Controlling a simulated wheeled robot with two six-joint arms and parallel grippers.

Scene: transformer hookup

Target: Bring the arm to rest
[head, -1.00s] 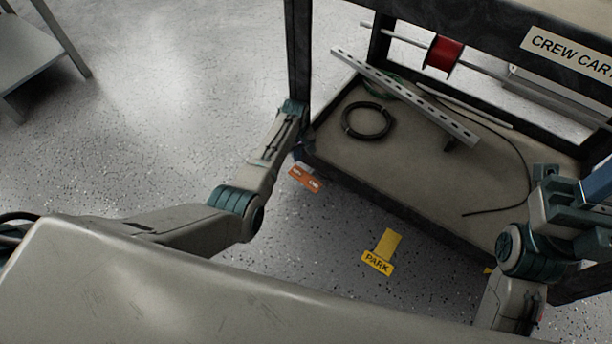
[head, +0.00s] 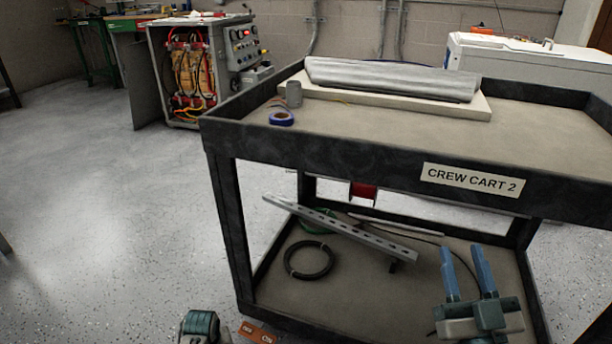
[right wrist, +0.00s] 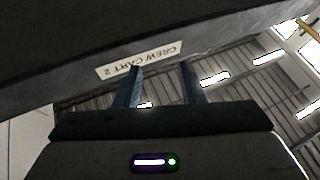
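My right gripper (head: 483,272) shows at the lower right of the head view, in front of the cart's lower shelf. Its two blue fingers point up and stand apart with nothing between them. The right wrist view also shows the right gripper (right wrist: 160,85) with its fingers apart and empty, below the cart's label. Of my left arm, only a teal joint (head: 200,325) shows at the bottom edge of the head view. The left gripper is out of view.
The crew cart (head: 320,150) fills the middle and right. A black coil (head: 309,259) and a slotted rail (head: 340,228) lie below. An open transformer cabinet (head: 190,75) stands behind. Floor at left is clear.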

